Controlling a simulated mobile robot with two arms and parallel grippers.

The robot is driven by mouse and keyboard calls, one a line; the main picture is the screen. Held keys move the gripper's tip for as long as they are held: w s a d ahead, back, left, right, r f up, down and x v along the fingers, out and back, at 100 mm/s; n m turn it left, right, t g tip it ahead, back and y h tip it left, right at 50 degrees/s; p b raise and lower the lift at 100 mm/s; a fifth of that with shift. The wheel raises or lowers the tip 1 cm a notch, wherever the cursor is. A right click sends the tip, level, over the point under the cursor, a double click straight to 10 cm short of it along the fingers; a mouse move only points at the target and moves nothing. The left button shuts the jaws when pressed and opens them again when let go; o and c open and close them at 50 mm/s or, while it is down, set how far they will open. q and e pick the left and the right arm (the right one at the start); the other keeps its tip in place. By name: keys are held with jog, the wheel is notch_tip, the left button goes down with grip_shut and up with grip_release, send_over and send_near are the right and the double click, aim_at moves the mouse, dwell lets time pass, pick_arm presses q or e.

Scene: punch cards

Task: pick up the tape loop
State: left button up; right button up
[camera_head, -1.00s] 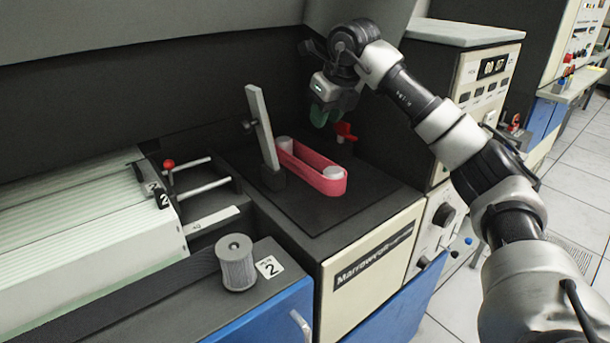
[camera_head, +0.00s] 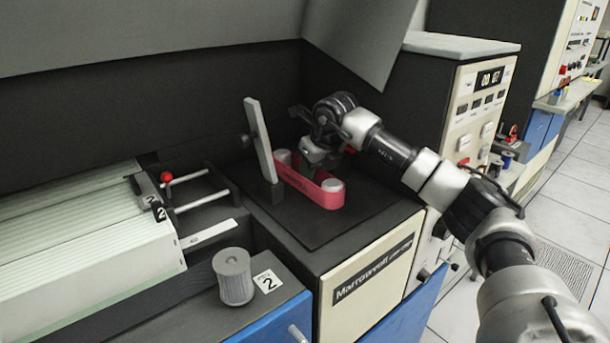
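The tape loop (camera_head: 326,198) is a pinkish-red band standing on edge around two pale round spools on the dark machine top. Its front end curves around the nearer spool (camera_head: 332,185). My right gripper (camera_head: 319,166) is low over the far side of the loop, between the two spools. Its fingertips are hidden by the loop and the gripper body, so I cannot tell whether they touch the band or are shut. My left gripper is out of view.
A tall grey lever (camera_head: 260,140) leans just left of the loop. A grey ribbed cylinder (camera_head: 233,276) stands on the front ledge beside a "2" label (camera_head: 267,281). A control cabinet (camera_head: 480,105) rises at the right. Dark machine top (camera_head: 320,232) is clear in front of the loop.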

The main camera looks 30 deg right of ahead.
jog(key=shift+w+f, duration=0.1)
jog(key=shift+f, duration=0.05)
jog(key=shift+c, duration=0.2)
grip_shut()
